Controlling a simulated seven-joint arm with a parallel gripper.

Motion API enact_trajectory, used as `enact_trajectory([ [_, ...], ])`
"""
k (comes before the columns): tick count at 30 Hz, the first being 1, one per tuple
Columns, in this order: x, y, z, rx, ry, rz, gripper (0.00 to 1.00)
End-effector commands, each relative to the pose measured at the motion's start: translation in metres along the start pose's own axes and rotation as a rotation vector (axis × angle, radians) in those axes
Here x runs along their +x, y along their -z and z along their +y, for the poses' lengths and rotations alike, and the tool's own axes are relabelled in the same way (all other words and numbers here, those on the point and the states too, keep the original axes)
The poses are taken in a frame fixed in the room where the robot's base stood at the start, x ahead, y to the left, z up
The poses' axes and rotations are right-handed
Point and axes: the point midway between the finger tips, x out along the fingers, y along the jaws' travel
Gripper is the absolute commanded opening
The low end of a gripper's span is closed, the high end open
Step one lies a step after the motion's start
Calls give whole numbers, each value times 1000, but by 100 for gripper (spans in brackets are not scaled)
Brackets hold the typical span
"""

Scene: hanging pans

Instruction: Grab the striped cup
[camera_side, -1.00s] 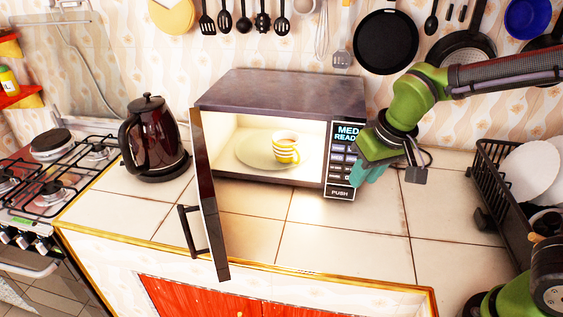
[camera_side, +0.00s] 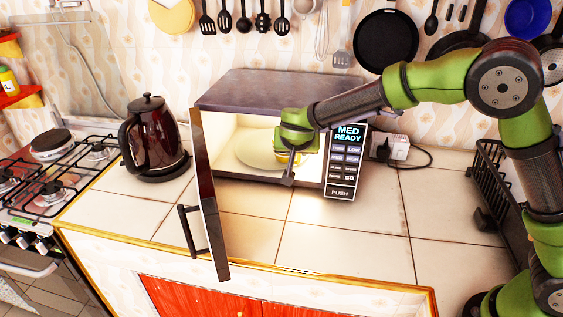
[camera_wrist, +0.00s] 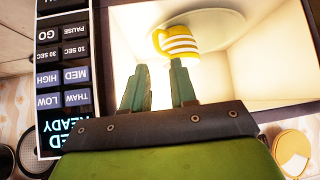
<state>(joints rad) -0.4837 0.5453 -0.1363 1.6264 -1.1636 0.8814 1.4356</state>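The yellow and white striped cup (camera_wrist: 176,43) stands on the plate inside the lit microwave. In the wrist view it lies just beyond my fingertips, slightly right of the midline between them. In the side view only a small part of the cup (camera_side: 289,160) shows, and my gripper hides the rest. My gripper (camera_side: 293,158) is at the microwave's opening. In the wrist view my gripper (camera_wrist: 161,68) has its two green fingers apart with nothing between them.
The microwave (camera_side: 265,88) has its door (camera_side: 208,200) swung open toward the front left. Its control panel (camera_side: 346,158) is close to the right of my gripper. The round plate (camera_side: 252,148) is under the cup. A dark kettle (camera_side: 153,140) stands left of the microwave.

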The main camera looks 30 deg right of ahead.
Motion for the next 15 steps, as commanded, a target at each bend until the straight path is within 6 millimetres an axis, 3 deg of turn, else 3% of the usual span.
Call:
enact_trajectory([
  [1,13,0,1,-1,-4,-1,27],
  [6,42,0,0,0,-1,-1,27],
  [15,67,0,2,-1,-2,-1,27],
])
